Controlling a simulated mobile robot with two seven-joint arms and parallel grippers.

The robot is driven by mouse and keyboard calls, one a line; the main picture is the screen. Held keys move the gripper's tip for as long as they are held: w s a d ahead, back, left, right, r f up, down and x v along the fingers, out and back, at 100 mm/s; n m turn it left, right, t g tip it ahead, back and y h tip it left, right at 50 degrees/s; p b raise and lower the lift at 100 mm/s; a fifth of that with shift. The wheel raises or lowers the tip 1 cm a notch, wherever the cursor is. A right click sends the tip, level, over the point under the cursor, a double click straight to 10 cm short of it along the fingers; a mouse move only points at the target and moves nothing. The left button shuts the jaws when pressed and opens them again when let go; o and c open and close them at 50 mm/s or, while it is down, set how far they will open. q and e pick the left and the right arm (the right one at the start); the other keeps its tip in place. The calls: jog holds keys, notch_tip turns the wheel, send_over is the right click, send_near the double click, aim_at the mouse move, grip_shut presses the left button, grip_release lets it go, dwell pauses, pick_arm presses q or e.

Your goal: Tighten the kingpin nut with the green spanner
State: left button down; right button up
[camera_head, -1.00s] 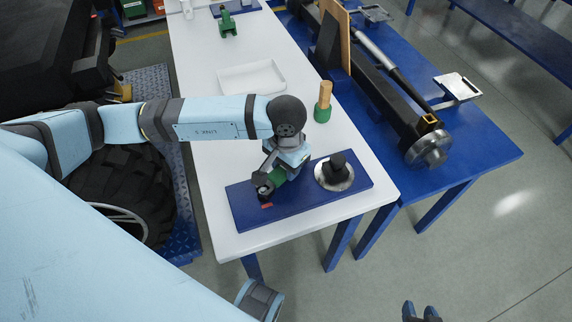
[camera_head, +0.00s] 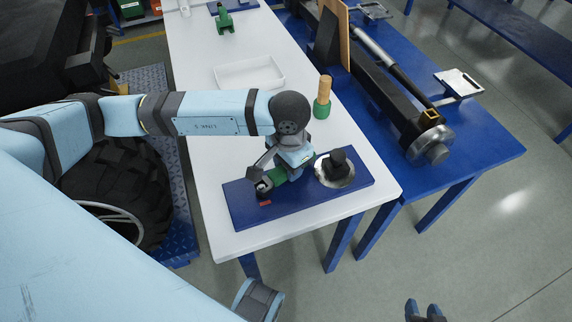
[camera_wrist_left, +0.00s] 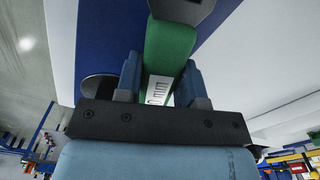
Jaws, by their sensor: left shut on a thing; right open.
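The green spanner (camera_head: 277,178) is over the left part of a blue board (camera_head: 297,208), with a dark head (camera_head: 263,187) at its left end. My left gripper (camera_head: 286,172) is shut on its green body, partly hidden by my wrist. In the left wrist view the green body with a pale marked label (camera_wrist_left: 160,90) lies between the two blue fingers (camera_wrist_left: 160,85). I cannot make out the kingpin nut for certain. A black stepped part (camera_head: 337,162) stands on a silver disc at the board's right. My right gripper (camera_head: 425,310) is open and empty at the bottom edge.
A small red mark (camera_head: 265,203) lies beside the spanner head. A green-based wooden-handled tool (camera_head: 323,98) and white tray (camera_head: 248,72) stand farther back on the white table. The blue table (camera_head: 480,150) on the right carries an axle with a metal hub (camera_head: 430,145).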

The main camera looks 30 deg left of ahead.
pick_arm(q)
jog(key=shift+d, duration=0.15)
pick_arm(e)
jog(key=shift+f, duration=0.3)
